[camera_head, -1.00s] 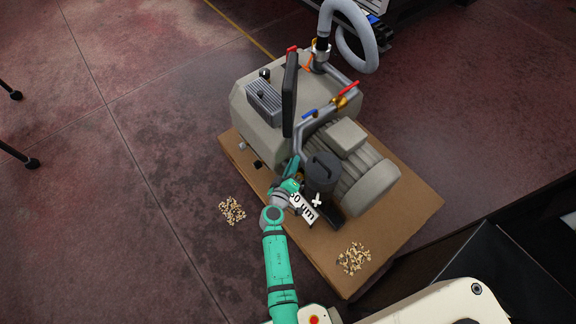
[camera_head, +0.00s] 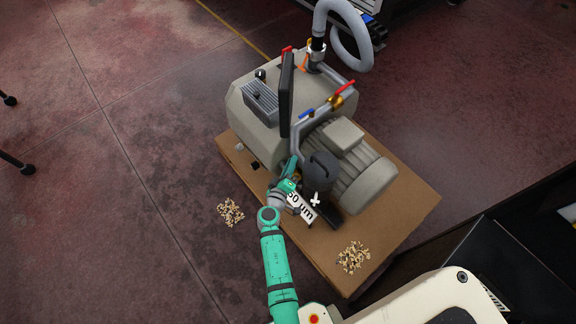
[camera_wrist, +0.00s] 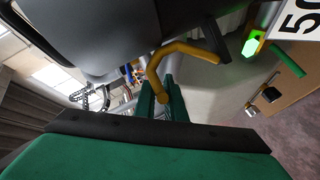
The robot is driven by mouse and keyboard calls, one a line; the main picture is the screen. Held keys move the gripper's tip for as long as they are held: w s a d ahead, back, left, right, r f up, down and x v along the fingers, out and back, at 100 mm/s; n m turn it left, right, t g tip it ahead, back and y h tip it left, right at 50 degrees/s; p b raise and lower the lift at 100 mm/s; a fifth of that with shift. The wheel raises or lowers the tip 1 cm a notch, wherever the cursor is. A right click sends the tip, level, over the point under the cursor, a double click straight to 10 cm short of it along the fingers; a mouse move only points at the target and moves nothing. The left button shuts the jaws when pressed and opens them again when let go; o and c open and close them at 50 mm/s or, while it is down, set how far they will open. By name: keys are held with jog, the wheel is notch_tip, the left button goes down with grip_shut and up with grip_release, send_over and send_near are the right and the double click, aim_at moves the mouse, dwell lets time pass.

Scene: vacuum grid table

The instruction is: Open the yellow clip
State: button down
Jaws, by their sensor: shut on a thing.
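The yellow clip (camera_wrist: 185,48) is a bent yellow bar in the wrist view, beside a large dark body that fills the upper left. Its lower end sits between the two green fingers of my gripper (camera_wrist: 161,98), which are shut on it. In the head view my gripper (camera_head: 291,177) is at the front of the pump, next to the dark round canister (camera_head: 320,171). The clip cannot be made out there, hidden by my gripper and the canister.
The grey pump (camera_head: 243,122) stands on a brown board (camera_head: 390,222). A white "50 µm" label (camera_head: 301,207) is close to my wrist. Piles of chips lie on the floor (camera_head: 230,212) and on the board (camera_head: 353,257). A grey hose (camera_head: 350,40) rises behind.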

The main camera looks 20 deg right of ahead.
jog(key=shift+s+a+f, duration=0.15)
jog(key=shift+a+f, duration=0.2)
jog(key=shift+f, duration=0.4)
jog(key=c, duration=1.9)
grip_release()
jog(key=shift+o, duration=0.3)
jog(key=shift+d, duration=0.1)
jog(key=r+v, duration=0.1)
jog(key=v, duration=0.9)
jog(key=shift+s, duration=0.2)
